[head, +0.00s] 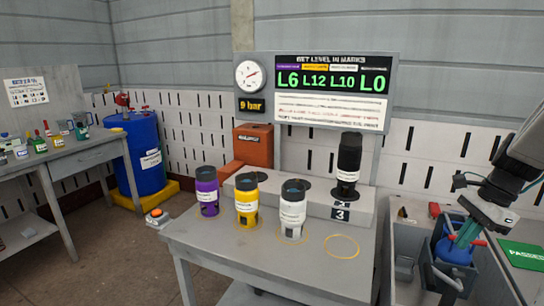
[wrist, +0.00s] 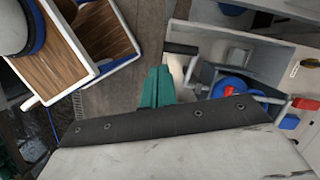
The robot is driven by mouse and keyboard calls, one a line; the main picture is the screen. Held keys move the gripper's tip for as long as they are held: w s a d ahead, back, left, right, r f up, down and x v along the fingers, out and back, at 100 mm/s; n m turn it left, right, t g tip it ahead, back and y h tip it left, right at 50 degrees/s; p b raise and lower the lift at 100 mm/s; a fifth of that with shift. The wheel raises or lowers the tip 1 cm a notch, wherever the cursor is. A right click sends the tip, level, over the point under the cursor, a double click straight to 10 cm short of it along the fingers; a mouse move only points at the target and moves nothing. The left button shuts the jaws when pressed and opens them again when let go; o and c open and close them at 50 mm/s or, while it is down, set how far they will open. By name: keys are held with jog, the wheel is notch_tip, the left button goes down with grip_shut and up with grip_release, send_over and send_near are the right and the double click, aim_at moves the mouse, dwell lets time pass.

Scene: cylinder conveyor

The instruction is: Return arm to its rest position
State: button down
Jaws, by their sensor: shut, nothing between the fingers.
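My gripper (head: 467,234) is at the right of the head view, on my dark arm, over the grey bin area. In the wrist view its teal fingers (wrist: 158,86) are together with nothing between them. A blue object (head: 455,251) lies just below the fingers in the head view; it shows beside them in the wrist view (wrist: 228,87). I cannot tell whether the fingers touch it. Four sensors do not show; a purple cylinder (head: 207,191), a yellow one (head: 246,199) and a white one (head: 292,209) stand on the grey table (head: 285,262).
A black cylinder (head: 348,164) stands on the raised grey block (head: 330,205) near a "3" label. An empty yellow ring (head: 342,246) marks the table. A display board (head: 331,90) stands behind. A green "PASSED" panel (head: 522,254) is at the far right. A blue drum (head: 140,153) stands left.

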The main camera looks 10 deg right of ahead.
jog(key=s+a+r+n+h, duration=0.1)
jog(key=s+a+r+n, duration=0.1)
jog(key=s+a+n, duration=0.2)
jog(key=s+a+r+n+h, duration=0.1)
jog(key=s+a+n, duration=0.3)
jog(key=a+n, duration=0.6)
jog(key=s+a+r+n+h, duration=0.1)
jog(key=s+a+r+n, duration=0.2)
jog(key=a+n, duration=0.4)
jog(key=shift+s+a+r, duration=0.35)
jog(key=shift+s+a, duration=0.1)
jog(key=shift+a, duration=2.85)
